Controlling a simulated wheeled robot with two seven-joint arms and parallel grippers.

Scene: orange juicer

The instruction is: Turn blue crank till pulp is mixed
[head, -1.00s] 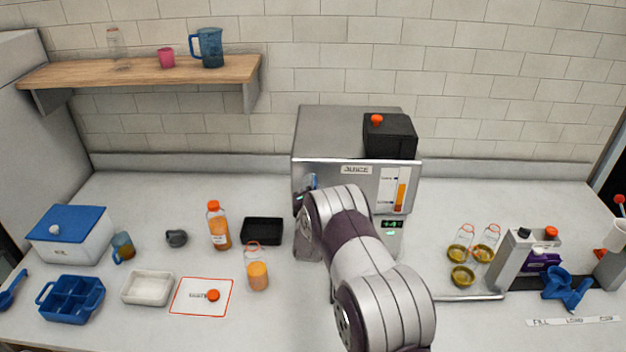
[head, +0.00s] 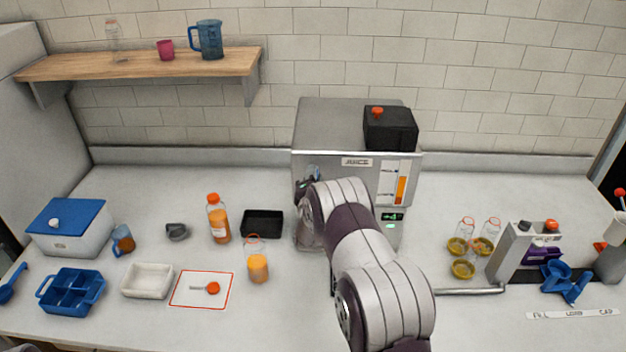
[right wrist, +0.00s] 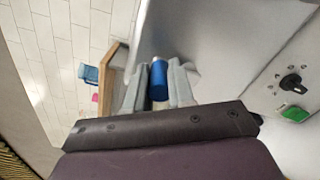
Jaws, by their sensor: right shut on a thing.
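The grey metal juicer (head: 345,120) stands at the back of the counter. My right gripper (head: 310,183) is at the left side of the juicer's front, partly hidden by my own arm. In the right wrist view its two grey fingers (right wrist: 158,88) are shut around the blue crank handle (right wrist: 158,80). The crank's base and the pulp are hidden. My left gripper is not in view.
A black tray (head: 262,223), an orange-capped juice bottle (head: 219,222) and a second bottle of juice (head: 257,268) stand left of my arm. Several small jars and a grey dispenser (head: 511,252) are at right. A wooden shelf (head: 140,70) hangs at upper left.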

